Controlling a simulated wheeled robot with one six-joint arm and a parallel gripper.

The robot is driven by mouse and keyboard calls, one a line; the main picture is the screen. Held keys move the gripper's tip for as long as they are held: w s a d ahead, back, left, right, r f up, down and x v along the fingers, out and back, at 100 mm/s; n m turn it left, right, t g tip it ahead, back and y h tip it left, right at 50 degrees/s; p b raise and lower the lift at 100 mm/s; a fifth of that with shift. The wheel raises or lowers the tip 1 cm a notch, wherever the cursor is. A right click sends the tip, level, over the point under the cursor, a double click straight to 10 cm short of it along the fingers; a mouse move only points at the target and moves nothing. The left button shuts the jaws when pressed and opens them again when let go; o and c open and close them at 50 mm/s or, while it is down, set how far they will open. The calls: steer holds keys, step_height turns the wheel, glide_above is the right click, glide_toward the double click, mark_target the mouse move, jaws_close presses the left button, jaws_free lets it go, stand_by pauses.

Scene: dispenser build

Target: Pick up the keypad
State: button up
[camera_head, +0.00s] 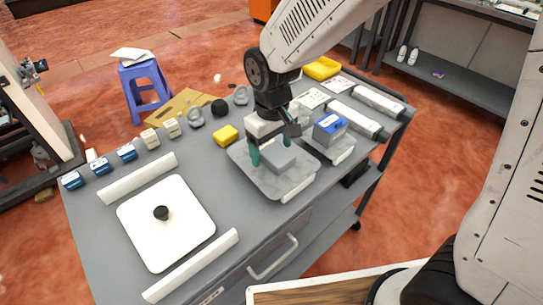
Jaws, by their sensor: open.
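My gripper (274,143) is open and points down over the cart top, with its two teal fingers apart. A grey block (281,160) on a grey tray (253,183) lies just below and between the fingers, partly hidden by them. A blue-topped grey box (329,128) stands on a smaller grey plate (341,150) to the right of the gripper. I cannot tell for sure which thing is the keypad, as no keys show clearly at this size. Nothing is seen held in the gripper.
A white square plate with a black knob (161,213) lies at the left between two white bars. A yellow block (226,136), small blue and cream boxes (126,152) and grey parts line the far edge. Two long grey-white cylinders (353,119) lie at the right.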

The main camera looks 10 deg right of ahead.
steer(key=shift+f, duration=0.2)
steer(key=c, duration=1.2)
steer(key=shift+o, duration=0.2)
steer(key=shift+r, duration=0.15)
